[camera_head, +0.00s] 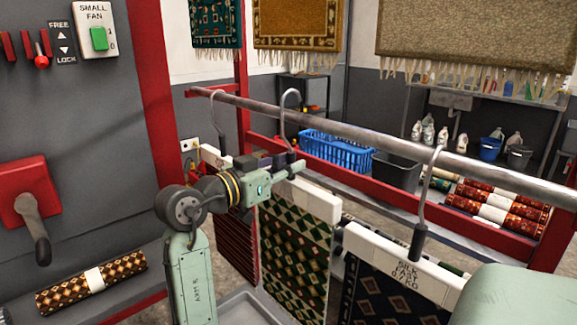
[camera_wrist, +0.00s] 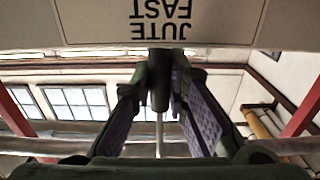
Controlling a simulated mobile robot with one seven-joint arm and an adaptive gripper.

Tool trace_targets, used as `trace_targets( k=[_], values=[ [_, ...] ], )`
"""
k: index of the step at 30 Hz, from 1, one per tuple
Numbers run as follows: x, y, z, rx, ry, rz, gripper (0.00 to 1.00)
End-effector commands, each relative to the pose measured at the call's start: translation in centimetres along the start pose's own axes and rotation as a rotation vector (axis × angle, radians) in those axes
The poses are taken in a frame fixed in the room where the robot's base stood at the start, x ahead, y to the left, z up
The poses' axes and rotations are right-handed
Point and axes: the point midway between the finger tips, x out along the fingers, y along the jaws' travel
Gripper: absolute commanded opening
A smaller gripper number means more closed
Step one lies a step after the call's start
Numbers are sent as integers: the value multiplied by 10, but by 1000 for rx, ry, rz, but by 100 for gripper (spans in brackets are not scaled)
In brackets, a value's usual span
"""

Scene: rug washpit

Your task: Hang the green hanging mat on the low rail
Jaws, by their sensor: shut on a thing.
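The green hanging mat (camera_head: 295,262), dark green with cream and red diamonds, hangs upright from a cream hanger bar (camera_head: 312,197). In the wrist view the bar (camera_wrist: 160,25) reads "JUTE FAST" upside down. My gripper (camera_head: 287,162) is shut on the dark stem (camera_wrist: 160,85) of this hanger, just above the bar. The hanger's hook (camera_head: 291,93) rises at the low rail (camera_head: 345,135), a grey metal pipe. I cannot tell whether the hook rests on the rail or is only beside it. My wrist hides part of the bar and the mat's upper left.
A striped red mat (camera_head: 243,225) hangs left of the green mat, with its hook (camera_head: 214,110) at the rail. A dark blue mat (camera_head: 390,297) hangs at right on a "SILK FAST" bar (camera_head: 400,262). Behind the rail stand a blue basket (camera_head: 335,150) and a dark bin (camera_head: 397,170).

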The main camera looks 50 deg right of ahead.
Motion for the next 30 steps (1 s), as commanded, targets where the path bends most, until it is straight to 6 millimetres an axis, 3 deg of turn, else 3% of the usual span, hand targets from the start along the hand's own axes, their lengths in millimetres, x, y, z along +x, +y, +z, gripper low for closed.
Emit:
trace_targets(
  k=[30],
  values=[
    [-1, 0, 30, 1, 3, -1, 0]
  ],
)
